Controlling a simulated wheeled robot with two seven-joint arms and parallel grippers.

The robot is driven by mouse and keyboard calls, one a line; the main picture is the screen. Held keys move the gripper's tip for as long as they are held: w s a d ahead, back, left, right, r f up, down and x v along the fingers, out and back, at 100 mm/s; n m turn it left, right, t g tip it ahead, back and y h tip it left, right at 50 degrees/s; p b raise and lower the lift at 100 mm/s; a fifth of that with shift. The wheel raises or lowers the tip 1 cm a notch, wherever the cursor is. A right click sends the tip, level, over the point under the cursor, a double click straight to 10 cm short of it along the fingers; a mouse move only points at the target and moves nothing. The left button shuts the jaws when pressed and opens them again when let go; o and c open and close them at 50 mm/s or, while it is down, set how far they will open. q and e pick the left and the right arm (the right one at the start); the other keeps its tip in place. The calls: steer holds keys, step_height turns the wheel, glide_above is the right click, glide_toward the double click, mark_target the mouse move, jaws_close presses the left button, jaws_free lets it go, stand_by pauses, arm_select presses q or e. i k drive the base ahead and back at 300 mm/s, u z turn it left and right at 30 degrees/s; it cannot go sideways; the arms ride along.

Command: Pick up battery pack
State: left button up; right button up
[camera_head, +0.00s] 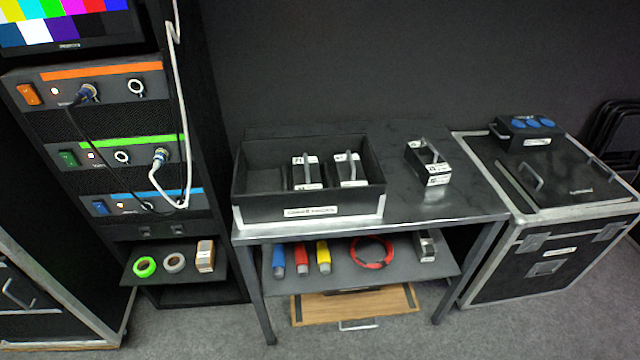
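A black and white block with a grey handle (428,164), which looks like a battery pack, stands on the right part of the dark table (405,212). Two similar blocks stand upright in the open black bin (250,206), one at its middle (306,172) and one to the right of it (350,170). The bin's left part looks empty, and a white label is on its front. A similar, smaller-looking block (425,246) lies at the right of the lower shelf. Neither of my grippers is in view.
A rack (110,150) with coloured panels and cables stands at left. The lower shelf (345,277) bears coloured connectors and a red cable coil (372,252). A flight case (570,185) with a blue-socketed box (527,131) stands right. Floor is free in front.

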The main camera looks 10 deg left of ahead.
mark_target(423, 158)
steer(key=z, duration=1.7)
steer(key=i, duration=1.8)
steer(key=u, duration=2.75)
